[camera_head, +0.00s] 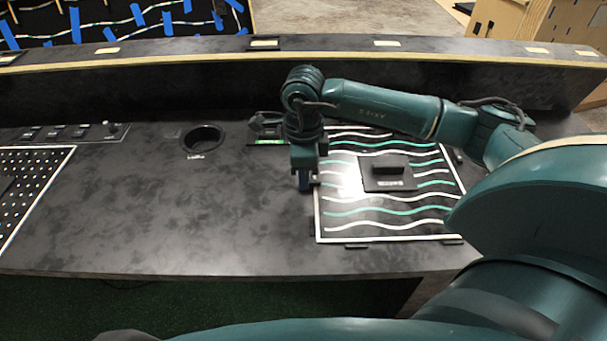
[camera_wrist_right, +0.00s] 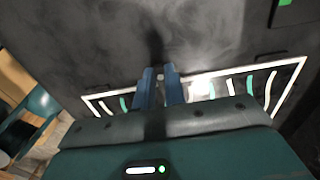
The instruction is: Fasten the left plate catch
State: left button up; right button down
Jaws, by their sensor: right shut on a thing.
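The plate (camera_head: 335,238) is a dark panel with a white border and wavy white and teal lines, lying flat on the console top. It also shows in the wrist view, its white border (camera_wrist_right: 232,74) behind my fingers. My right gripper (camera_head: 304,186) points down at the plate's left edge. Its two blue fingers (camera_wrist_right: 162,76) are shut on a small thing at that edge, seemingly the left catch. The fingers mostly hide it, so its position cannot be told. A small dark piece (camera_head: 458,156) sits at the plate's right edge. My left gripper is not in view.
A dark block handle (camera_head: 388,169) stands on the plate. A green light (camera_head: 269,142) glows behind my gripper. A round hole (camera_head: 203,137) and a dotted panel (camera_head: 30,185) lie to the left. The console top between them is clear. A raised ledge (camera_head: 180,75) runs along the back.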

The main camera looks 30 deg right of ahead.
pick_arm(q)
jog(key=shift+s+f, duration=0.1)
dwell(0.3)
pick_arm(e)
jog(key=c, duration=1.5)
grip_release()
jog(key=shift+o, duration=0.2)
pick_arm(q)
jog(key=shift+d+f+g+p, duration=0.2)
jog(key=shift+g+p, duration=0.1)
jog(key=shift+p, duration=0.15)
pick_arm(e)
notch_tip(320, 180, up, 13)
jog(key=shift+r, duration=0.15)
